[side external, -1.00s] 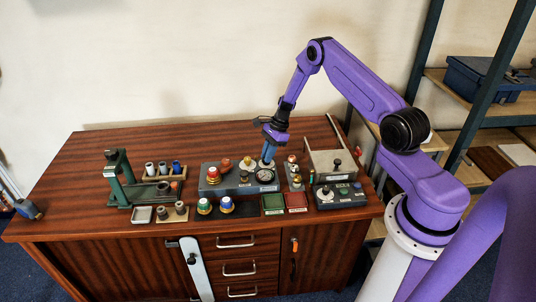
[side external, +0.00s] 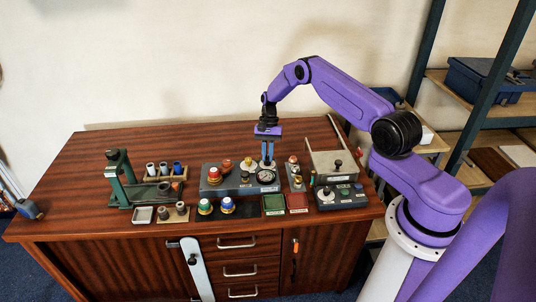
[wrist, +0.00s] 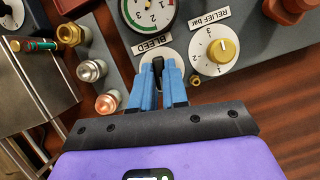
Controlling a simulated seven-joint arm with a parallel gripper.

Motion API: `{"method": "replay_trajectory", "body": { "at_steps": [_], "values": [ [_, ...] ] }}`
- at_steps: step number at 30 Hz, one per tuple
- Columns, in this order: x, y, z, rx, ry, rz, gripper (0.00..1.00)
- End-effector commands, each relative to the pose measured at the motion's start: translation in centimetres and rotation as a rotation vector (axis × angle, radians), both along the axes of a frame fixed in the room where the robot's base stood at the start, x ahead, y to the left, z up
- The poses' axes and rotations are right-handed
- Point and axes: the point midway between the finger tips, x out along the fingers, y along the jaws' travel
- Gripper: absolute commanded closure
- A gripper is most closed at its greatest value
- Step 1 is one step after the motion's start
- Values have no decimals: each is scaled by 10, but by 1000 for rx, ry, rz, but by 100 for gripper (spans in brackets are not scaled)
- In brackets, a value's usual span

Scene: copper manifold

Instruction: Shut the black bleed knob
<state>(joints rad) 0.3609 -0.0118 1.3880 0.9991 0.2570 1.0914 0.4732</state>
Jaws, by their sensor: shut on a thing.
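The black bleed knob (wrist: 158,66) stands on a pale round dial beside the BLEED label (wrist: 150,44) in the wrist view. My gripper (wrist: 157,72) has its blue fingers on both sides of the knob and is shut on it. The fingers partly hide the knob and dial. In the side external view my gripper (side external: 267,162) points down at the grey manifold panel (side external: 212,190), behind the pressure gauge (side external: 264,176). The knob is too small to make out there.
In the wrist view, the yellow relief knob (wrist: 221,51) is right of my fingers, and metal fittings (wrist: 92,70) are to the left. In the side external view, red valve knobs (side external: 226,165) stand to the left and a metal box (side external: 328,166) to the right. The table's back left is clear.

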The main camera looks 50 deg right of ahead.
Motion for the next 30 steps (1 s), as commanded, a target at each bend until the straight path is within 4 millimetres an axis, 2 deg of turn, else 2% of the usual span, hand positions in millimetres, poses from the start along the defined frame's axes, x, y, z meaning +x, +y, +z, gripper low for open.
{"method": "replay_trajectory", "body": {
  "at_steps": [12, 29, 30],
  "values": [
    [0, 0, 0, 1, 1, 186, 100],
    [1, 0, 0, 0, 0, 214, 100],
    [1, 0, 0, 0, 0, 214, 73]
  ]
}}
